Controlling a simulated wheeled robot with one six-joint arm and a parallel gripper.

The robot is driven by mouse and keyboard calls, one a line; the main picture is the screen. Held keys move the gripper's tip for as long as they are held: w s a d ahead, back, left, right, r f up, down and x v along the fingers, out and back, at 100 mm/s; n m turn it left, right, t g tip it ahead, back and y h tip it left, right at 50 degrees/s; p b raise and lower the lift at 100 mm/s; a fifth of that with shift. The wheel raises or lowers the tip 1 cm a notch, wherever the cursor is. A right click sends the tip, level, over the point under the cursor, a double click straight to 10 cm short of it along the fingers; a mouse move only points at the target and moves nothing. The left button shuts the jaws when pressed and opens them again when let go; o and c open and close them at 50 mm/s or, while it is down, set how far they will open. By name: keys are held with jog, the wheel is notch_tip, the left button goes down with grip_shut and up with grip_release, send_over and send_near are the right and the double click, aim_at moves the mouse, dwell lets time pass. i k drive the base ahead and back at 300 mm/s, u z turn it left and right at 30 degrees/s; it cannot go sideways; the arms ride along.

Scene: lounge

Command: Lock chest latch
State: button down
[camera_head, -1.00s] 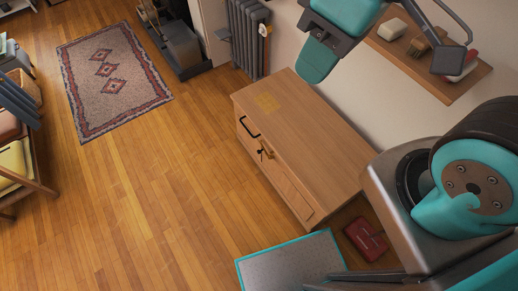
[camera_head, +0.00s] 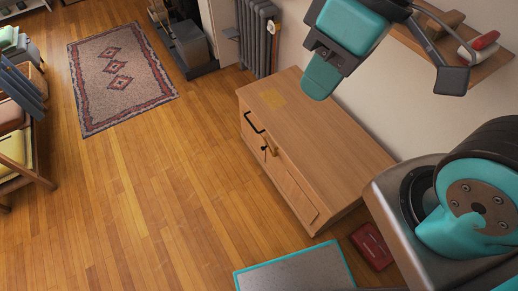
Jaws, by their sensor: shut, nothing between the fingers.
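The wooden chest (camera_head: 325,150) stands against the wall with its top closed and a lighter square patch near its far end. On its front face are a black bar handle (camera_head: 253,122) and, just below and to the right, a small latch (camera_head: 269,147) with a brass-coloured piece and a dark piece beside it. The latch is too small to tell its position. My gripper (camera_head: 320,82) is shut and empty, with teal fingers pointing down. It appears over the chest's far top edge in the picture, apart from the latch.
A wall shelf (camera_head: 490,62) with small items hangs above the chest at right. A red box (camera_head: 372,245) lies on the floor beside the chest's near end. A radiator (camera_head: 257,38) stands beyond it. The floor left of the chest is clear up to the patterned rug (camera_head: 120,75).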

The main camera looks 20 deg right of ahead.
aim_at(266, 148)
jog(key=k, duration=0.35)
jog(key=u, duration=1.9)
jog(key=i, duration=4.1)
jog(key=z, duration=4.4)
